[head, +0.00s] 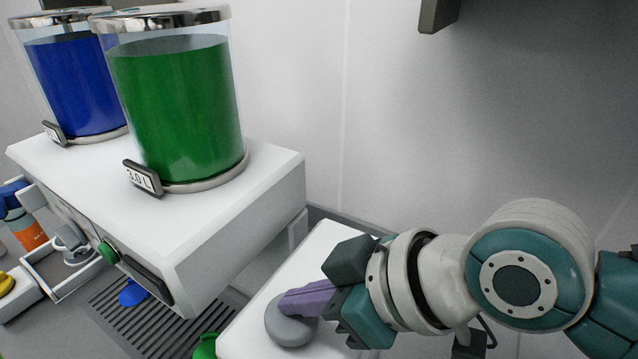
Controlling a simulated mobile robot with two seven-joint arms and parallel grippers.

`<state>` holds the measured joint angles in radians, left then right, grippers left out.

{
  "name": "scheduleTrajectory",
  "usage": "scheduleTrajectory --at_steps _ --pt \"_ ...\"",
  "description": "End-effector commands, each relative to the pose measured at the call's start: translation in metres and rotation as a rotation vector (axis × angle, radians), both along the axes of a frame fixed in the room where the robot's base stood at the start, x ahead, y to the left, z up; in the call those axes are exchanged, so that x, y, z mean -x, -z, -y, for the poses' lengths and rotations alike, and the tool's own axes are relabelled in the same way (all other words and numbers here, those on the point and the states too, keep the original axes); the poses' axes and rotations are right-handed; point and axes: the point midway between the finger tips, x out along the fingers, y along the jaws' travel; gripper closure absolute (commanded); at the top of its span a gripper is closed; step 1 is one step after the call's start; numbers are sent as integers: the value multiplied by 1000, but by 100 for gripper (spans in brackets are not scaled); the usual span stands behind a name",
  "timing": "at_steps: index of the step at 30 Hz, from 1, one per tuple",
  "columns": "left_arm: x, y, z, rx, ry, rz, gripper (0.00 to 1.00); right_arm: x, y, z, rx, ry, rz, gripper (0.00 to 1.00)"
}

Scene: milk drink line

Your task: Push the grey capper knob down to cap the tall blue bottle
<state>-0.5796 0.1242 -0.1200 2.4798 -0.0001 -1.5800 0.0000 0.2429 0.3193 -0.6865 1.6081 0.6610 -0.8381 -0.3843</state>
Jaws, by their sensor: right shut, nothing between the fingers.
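The grey capper knob (284,327) is a round disc at the near end of the white capper body (305,262), low in the middle of the head view. My right gripper (290,303) comes in from the right. Its purple fingers are shut with nothing between them, and their tips lie over the knob; I cannot tell whether they touch it. The tall blue bottle cannot be made out for certain; the space under the knob is hidden or below the picture. My left gripper is not in view.
A white dispenser (235,225) carries a green tank (175,115) and a blue tank (75,85), left of the capper. A blue item (133,293) is on the drip grate (105,310). A green item (205,346) is at the bottom edge. A dark bracket (438,14) hangs above.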

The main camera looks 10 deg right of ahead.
Motion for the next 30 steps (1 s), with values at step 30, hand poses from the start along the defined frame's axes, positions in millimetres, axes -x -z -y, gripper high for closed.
scheduleTrajectory --at_steps 30 --pt "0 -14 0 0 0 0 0 36 -110 52 -18 8 12 100"
